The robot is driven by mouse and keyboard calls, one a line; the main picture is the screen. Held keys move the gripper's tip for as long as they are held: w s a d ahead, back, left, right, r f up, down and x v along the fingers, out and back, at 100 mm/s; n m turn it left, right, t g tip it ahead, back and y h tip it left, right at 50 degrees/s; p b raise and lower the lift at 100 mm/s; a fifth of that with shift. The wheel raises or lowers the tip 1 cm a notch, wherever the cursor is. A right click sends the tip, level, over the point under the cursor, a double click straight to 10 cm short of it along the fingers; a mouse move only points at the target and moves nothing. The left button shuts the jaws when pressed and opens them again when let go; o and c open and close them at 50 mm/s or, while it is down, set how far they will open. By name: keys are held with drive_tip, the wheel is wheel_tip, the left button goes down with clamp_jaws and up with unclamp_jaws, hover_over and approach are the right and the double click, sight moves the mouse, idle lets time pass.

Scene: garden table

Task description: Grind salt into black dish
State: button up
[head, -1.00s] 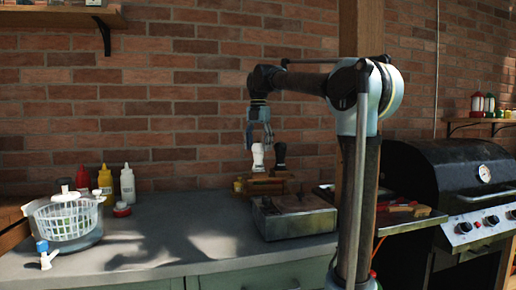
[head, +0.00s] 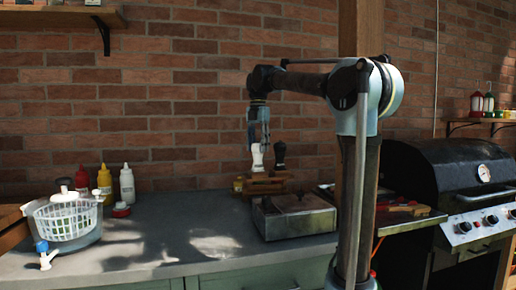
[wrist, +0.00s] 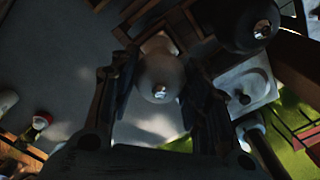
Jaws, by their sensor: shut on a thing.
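A white mill (head: 257,157), likely the salt grinder, stands upright at the wooden rack (head: 265,186) on the counter. My gripper (head: 259,142) points down and is shut on the upper part of this mill. In the wrist view, the white mill (wrist: 160,78) sits between the two dark fingers of my gripper (wrist: 158,100), seen from above with its metal top button. A black mill (head: 279,154) stands just to its right; it also shows in the wrist view (wrist: 240,22). I cannot pick out a black dish in either view.
A metal box (head: 294,218) with a lid stands in front of the rack. Sauce bottles (head: 104,184) and a white salad spinner (head: 68,218) are at the left. A black grill (head: 445,185) is at the right. The middle of the grey counter (head: 185,240) is clear.

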drive_tip(key=m, duration=0.8)
drive_tip(key=shift+m, duration=0.3)
drive_tip(key=m, duration=0.4)
drive_tip(key=shift+m, duration=2.1)
drive_tip(key=o, duration=1.1)
drive_tip(key=shift+c, duration=0.2)
